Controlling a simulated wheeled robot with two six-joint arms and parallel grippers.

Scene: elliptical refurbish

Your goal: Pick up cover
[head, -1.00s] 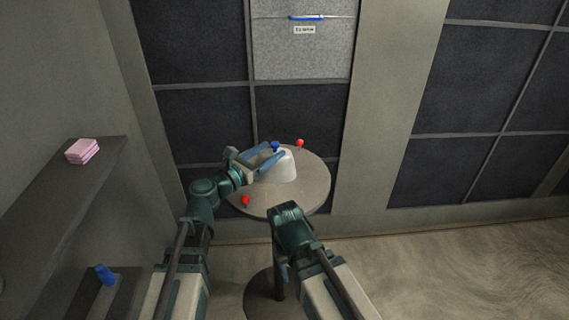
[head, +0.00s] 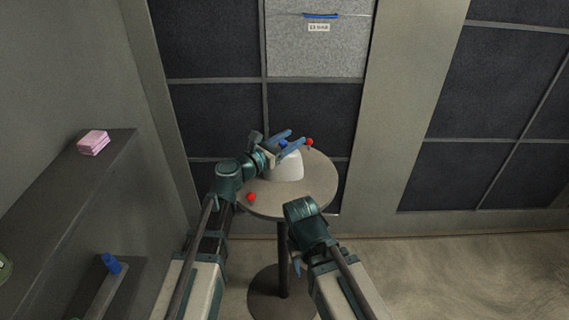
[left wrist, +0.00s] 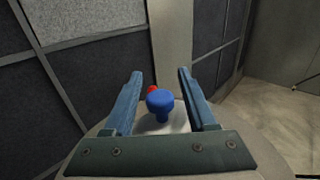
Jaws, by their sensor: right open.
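The cover is a white dome (head: 288,168) with a blue knob (head: 283,144) on top. It stands on a small round table (head: 318,185). My left gripper (head: 294,141) is at the top of the cover. In the left wrist view the left gripper (left wrist: 158,88) is open, with its two blue fingers on either side of the blue knob (left wrist: 160,101) and a gap on both sides. The white cover (left wrist: 176,122) shows below the knob there. My right gripper (head: 297,266) is low in front of the table, away from the cover; its fingers are mostly hidden.
A red knob (head: 309,142) is at the table's back edge, and another red knob (head: 251,197) is at its front left. A shelf (head: 70,185) at the left holds pink blocks (head: 93,142). A blue object (head: 111,263) sits lower left. A panelled wall stands behind the table.

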